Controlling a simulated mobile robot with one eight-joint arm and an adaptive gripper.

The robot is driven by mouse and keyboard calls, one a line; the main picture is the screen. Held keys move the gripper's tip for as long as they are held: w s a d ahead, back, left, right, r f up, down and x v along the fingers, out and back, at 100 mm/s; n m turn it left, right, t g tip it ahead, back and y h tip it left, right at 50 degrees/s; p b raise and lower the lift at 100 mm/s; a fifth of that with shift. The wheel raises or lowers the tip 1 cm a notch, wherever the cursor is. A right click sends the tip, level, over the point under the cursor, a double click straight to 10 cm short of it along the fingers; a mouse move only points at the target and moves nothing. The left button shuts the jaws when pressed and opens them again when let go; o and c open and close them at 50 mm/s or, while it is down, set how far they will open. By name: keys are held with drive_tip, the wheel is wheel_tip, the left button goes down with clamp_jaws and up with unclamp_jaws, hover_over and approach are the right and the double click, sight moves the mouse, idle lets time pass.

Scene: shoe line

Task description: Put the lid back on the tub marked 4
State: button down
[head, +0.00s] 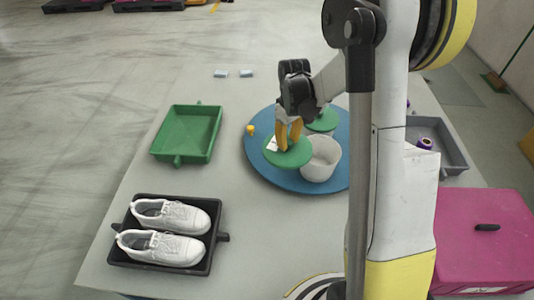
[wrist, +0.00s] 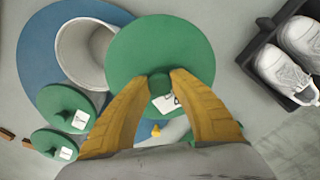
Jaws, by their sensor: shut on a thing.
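My gripper (head: 288,143) is shut on the knob of a green round lid (head: 290,158), and the wrist view shows the knob between the fingertips (wrist: 160,82). The lid carries a white label (wrist: 166,102), its mark partly hidden by a finger. An open pale grey tub (head: 322,164) stands on a blue round platform (head: 271,176), just right of the lid in the head view. In the wrist view the tub (wrist: 66,60) is left of the lid, its rim partly covered by it. I cannot read a number on the tub.
Other green lids (wrist: 72,100) (wrist: 48,140) with white labels are beside the open tub. A yellow piece (head: 250,129) is at the platform's left edge. A green tray (head: 187,153), a black tray (head: 118,250) with white shoes (head: 172,217) and a magenta box (head: 485,245) stand around.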

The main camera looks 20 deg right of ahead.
drive_tip(key=w+d+f+n, duration=0.15)
drive_tip(key=d+n, duration=0.25)
drive_tip(key=d, duration=1.1)
wheel_tip(320, 180, down, 6)
drive_tip(key=b, duration=0.4)
drive_tip(key=shift+s+f, duration=0.2)
drive_tip(key=shift+f+b, duration=0.1)
drive_tip(key=shift+b, duration=0.3)
idle(1.0)
idle(0.4)
drive_tip(key=c, duration=0.6)
unclamp_jaws()
drive_tip(key=shift+c, duration=0.2)
wheel_tip(320, 180, up, 7)
drive_tip(key=p, duration=0.4)
